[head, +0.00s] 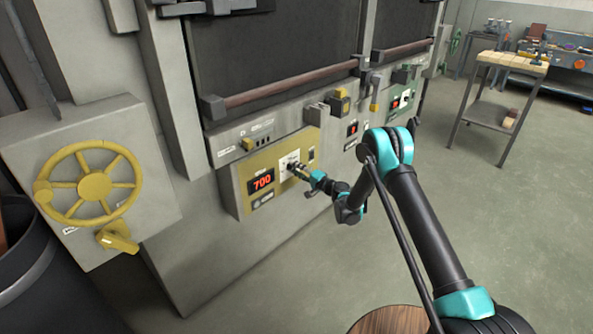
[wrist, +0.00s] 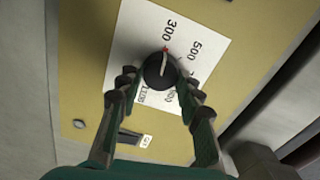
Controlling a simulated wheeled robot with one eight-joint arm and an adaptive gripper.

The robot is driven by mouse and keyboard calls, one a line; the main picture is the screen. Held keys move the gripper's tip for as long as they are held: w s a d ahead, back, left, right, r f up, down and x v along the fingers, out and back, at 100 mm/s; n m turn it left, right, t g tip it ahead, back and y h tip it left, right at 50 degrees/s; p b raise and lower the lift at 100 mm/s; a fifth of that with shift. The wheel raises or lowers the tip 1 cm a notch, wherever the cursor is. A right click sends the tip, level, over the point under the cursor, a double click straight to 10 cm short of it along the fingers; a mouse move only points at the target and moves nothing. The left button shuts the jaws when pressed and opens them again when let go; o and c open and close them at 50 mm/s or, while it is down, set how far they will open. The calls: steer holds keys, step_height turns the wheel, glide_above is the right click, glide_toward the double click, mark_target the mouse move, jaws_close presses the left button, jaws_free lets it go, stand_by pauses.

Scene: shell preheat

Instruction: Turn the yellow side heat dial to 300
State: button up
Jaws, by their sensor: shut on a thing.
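The yellow side heat dial is a black round knob (wrist: 158,72) on a white scale plate (wrist: 130,50) in the wrist view. Its red-tipped pointer points up, close to the 300 mark (wrist: 168,30); the 500 mark (wrist: 195,50) lies to the right. My gripper (wrist: 160,80) is shut on the knob, one finger on each side. In the head view my gripper (head: 300,172) is at the white plate (head: 287,161) on the yellow panel (head: 252,165) and hides the knob. The red display (head: 262,181) beside it reads 700.
A yellow handwheel (head: 92,184) and a yellow lever (head: 118,238) are at the left. Furnace doors with long handles (head: 290,83) are above the panel. A green panel (head: 402,97) is further right. A trolley (head: 495,95) stands on open floor at the right.

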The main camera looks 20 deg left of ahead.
steer(key=shift+s, duration=0.1)
stand_by(0.4)
steer(key=o, duration=1.2)
steer(key=shift+c, duration=0.2)
steer(key=v, duration=0.7)
steer(key=shift+d, duration=0.25)
